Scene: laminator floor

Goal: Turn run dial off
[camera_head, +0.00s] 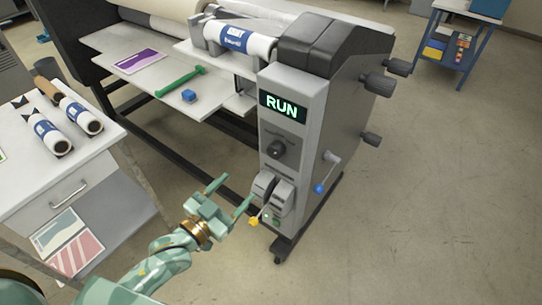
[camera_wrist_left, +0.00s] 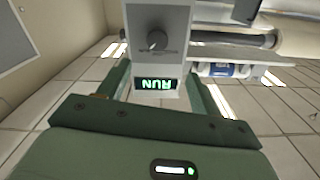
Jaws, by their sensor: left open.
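The run dial (camera_head: 277,149) is a round dark knob on the grey control panel (camera_head: 290,80) of the laminator. It sits below the display (camera_head: 283,105), which reads RUN in lit green letters. My left gripper (camera_head: 234,193) is open and empty, to the lower left of the dial and apart from it in the head view. In the left wrist view the dial (camera_wrist_left: 156,40) shows upside down, beyond the open fingers, with a light pointer mark. The lit RUN display (camera_wrist_left: 157,84) appears between the fingers. My right gripper is not in view.
Below the dial are grey levers, one with a yellow knob (camera_head: 253,221). A crank with a blue knob (camera_head: 319,188) is on the panel's right side. A white cart (camera_head: 85,165) with rolls stands left of my arm.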

